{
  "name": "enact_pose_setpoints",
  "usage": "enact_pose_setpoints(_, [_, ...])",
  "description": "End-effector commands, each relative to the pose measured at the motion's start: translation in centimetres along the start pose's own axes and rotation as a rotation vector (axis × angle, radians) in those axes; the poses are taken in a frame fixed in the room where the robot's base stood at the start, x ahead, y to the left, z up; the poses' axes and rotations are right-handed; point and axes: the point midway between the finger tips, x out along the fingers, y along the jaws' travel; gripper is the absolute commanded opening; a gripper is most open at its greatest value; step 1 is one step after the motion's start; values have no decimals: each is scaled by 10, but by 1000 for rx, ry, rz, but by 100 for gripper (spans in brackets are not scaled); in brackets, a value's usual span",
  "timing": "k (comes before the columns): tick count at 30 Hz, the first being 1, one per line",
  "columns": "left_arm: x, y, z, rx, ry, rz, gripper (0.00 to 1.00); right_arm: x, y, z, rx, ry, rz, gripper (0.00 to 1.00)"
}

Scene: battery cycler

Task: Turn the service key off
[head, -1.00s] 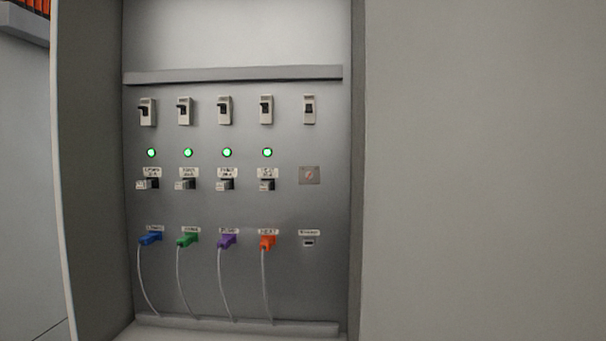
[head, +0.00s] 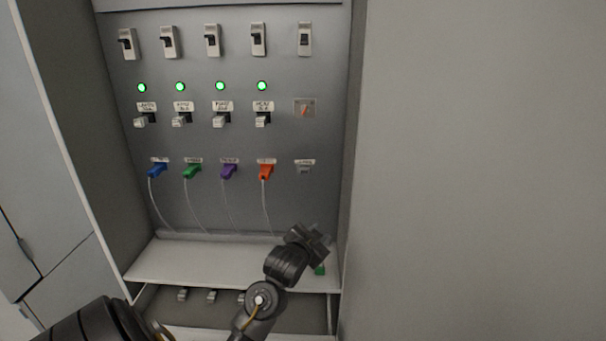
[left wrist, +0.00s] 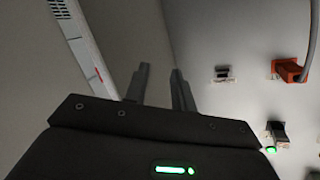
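The service key (head: 304,108) appears to be the small square plate with an orange-red pointer, at the right end of the panel's middle row. My left gripper (head: 320,238) is below it, over the shelf at the panel's foot, apart from the panel and holding nothing that I can see. In the left wrist view its two fingers (left wrist: 160,86) stand apart with a gap between them. The key cannot be made out in the left wrist view. My right gripper is not in view.
An orange plug (head: 265,172) with a hanging cable is left of an empty port (head: 305,169). The cabinet's right wall stands close to the key. A shelf (head: 200,262) juts out below.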

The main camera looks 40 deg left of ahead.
Motion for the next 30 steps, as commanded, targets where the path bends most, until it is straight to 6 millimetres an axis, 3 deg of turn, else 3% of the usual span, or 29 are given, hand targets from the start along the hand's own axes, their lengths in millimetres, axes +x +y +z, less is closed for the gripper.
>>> enact_pose_setpoints(1, [9, -37, -34, 6, 76, -75, 25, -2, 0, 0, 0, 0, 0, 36])
enact_pose_setpoints(3, [14, -83, -73, 17, 168, -175, 25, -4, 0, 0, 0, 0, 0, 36])
enact_pose_setpoints(6, [12, -142, -119, 30, 275, -305, 25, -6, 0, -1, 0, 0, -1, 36])
enact_pose_setpoints(10, [2, -193, -155, 38, 361, -423, 25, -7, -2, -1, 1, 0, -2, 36])
enact_pose_setpoints(14, [-4, -216, -170, 41, 397, -480, 25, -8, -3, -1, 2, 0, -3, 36])
enact_pose_setpoints(20, [-4, -222, -175, 43, 403, -491, 25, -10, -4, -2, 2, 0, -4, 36])
enact_pose_setpoints(30, [38, -247, -198, 42, 400, -488, 25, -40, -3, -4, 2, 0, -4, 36])
